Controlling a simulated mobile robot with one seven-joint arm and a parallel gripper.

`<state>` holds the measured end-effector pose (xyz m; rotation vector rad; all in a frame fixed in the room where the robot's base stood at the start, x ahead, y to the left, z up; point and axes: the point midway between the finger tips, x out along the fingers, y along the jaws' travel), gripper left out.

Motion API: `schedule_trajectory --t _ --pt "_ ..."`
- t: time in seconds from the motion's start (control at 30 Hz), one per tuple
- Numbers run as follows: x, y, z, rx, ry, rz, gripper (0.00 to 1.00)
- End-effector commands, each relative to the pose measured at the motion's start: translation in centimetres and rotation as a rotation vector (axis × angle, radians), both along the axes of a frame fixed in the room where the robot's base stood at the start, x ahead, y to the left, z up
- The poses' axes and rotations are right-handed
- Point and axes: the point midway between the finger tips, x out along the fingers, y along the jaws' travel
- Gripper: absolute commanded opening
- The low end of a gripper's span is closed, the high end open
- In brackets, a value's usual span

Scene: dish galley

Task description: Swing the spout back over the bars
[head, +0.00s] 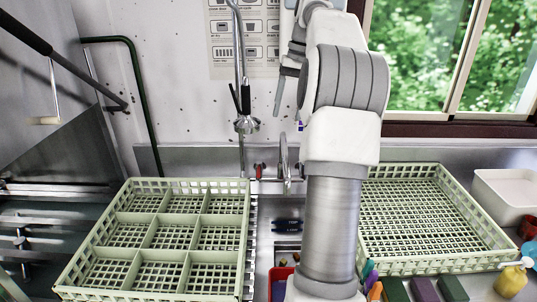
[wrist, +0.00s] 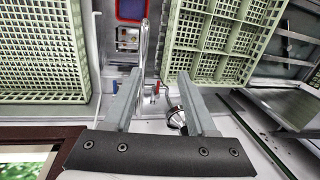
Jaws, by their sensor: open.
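The chrome spout (head: 284,158) arches up behind the sink in the head view. In the wrist view, the spout (wrist: 146,45) runs away from the tap, beside the dark bars as seen there. Two dark blue bars with pale lettering (head: 287,224) lie in the narrow sink between the racks. They are small in the wrist view (wrist: 128,36). My gripper (wrist: 159,75) is open and empty, its two fingers apart. The spout appears in the gap, nearer the left finger; I cannot tell their height difference. My arm hides most of the gripper in the head view.
A compartmented pale green rack (head: 150,217) stands left of the sink, and an open mesh rack (head: 480,215) right. A spray hose head (head: 246,124) hangs left of the spout. Red (wrist: 115,86) and blue (wrist: 157,88) tap handles sit by the spout's base. A window is behind.

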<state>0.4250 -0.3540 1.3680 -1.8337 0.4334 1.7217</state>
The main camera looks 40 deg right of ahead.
Motion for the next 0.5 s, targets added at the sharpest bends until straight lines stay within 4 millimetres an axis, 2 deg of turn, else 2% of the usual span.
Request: schedule_trajectory --t 0.03,0.2,0.37,0.5 --pt "-0.5 -1.6 -0.2 0.003 -0.003 -0.019 0.57" --pt "-1.4 -3.9 -0.4 0.005 -0.004 -0.043 0.57" --pt "-1.4 -3.9 -1.7 0.006 -0.004 -0.046 0.57" --pt "-1.2 -3.5 -3.9 0.008 -0.001 -0.045 0.57"
